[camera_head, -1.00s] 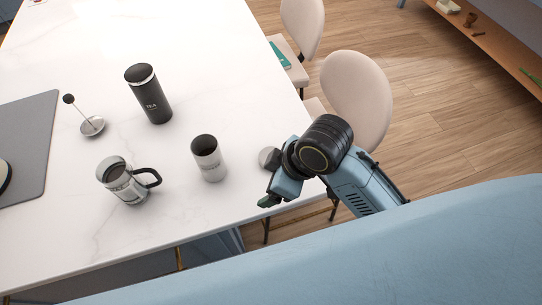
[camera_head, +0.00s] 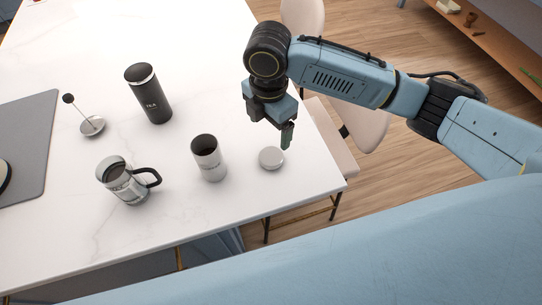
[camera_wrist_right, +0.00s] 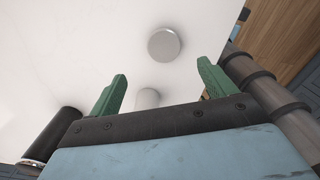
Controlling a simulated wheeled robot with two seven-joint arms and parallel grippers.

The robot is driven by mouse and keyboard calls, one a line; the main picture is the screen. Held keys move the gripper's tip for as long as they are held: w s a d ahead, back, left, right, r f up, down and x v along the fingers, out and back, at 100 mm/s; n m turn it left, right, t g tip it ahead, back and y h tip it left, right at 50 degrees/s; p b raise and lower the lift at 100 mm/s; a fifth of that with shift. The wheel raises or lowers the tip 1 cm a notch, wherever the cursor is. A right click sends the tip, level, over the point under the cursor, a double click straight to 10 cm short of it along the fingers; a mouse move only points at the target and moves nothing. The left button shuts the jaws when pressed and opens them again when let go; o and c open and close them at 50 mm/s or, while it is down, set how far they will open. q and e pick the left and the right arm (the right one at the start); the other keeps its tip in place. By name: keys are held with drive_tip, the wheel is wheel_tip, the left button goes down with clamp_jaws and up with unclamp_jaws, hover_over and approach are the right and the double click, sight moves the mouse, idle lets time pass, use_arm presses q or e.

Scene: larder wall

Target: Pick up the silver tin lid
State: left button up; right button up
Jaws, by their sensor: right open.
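The silver tin lid (camera_head: 271,158) is a small round grey disc lying flat on the white table near its right edge. It also shows in the right wrist view (camera_wrist_right: 164,44), beyond and between the two green fingers. My right gripper (camera_head: 287,135) is above the table, just behind and a little to the right of the lid in the head view. In the wrist view my right gripper (camera_wrist_right: 160,85) is open and empty, with its fingers apart. The lid is not between the fingertips. My left gripper is not in view.
A silver cup (camera_head: 209,160) stands left of the lid. A glass press jug (camera_head: 126,183), a plunger with a round lid (camera_head: 92,125) and a black tea canister (camera_head: 150,95) stand further left. Chairs (camera_head: 338,150) are beyond the right edge. The table (camera_head: 215,210) is bare in front.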

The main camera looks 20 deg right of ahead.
hover_over(271, 156)
drive_tip(key=f, duration=0.5)
drive_tip(key=shift+w+a, duration=0.1)
drive_tip(key=shift+w, duration=0.3)
drive_tip(key=shift+s+f, duration=0.2)
drive_tip(key=shift+f, duration=1.15)
drive_tip(key=shift+s+f, duration=0.15)
drive_tip(key=shift+f, duration=1.2)
drive_tip(key=c, duration=1.1)
